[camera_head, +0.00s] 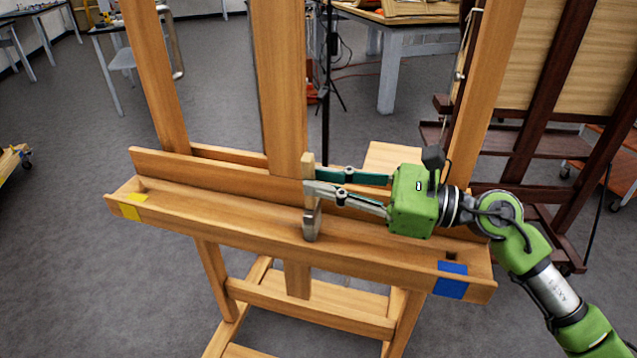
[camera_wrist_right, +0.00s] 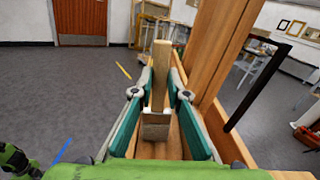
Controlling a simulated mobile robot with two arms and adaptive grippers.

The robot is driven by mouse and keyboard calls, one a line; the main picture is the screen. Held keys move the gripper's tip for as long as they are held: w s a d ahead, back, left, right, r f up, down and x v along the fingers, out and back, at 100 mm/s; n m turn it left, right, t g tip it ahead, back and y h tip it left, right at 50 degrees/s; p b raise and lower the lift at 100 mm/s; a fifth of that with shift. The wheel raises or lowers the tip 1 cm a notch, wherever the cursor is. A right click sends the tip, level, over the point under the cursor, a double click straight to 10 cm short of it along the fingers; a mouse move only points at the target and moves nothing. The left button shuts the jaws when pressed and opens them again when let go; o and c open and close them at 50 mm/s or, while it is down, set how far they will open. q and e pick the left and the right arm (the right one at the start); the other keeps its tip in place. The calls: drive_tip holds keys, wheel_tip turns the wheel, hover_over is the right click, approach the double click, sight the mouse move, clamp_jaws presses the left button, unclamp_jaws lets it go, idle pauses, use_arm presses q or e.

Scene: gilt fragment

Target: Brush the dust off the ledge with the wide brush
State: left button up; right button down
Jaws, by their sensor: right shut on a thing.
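The wooden easel's ledge (camera_head: 225,208) runs across the head view as a long shallow trough with a raised front lip. My right gripper (camera_head: 310,184) reaches in from the right and is shut on the wide brush (camera_head: 312,222). The brush is roughly upright, its pale wooden handle up and its grey lower part down at the middle of the ledge. I cannot tell whether its bristles touch the wood. In the right wrist view the brush (camera_wrist_right: 160,75) stands between both fingers (camera_wrist_right: 160,95). No dust can be made out. My left gripper is not in view.
Yellow tape (camera_head: 133,207) marks the ledge's left end and blue tape (camera_head: 451,280) its right end. The easel's centre post (camera_head: 280,90) rises just behind the brush. A dark easel (camera_head: 545,110) stands at the right. The ledge left of the brush looks clear.

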wheel_tip(320, 180, up, 9)
drive_tip(key=p, duration=0.6)
idle(0.3)
idle(0.4)
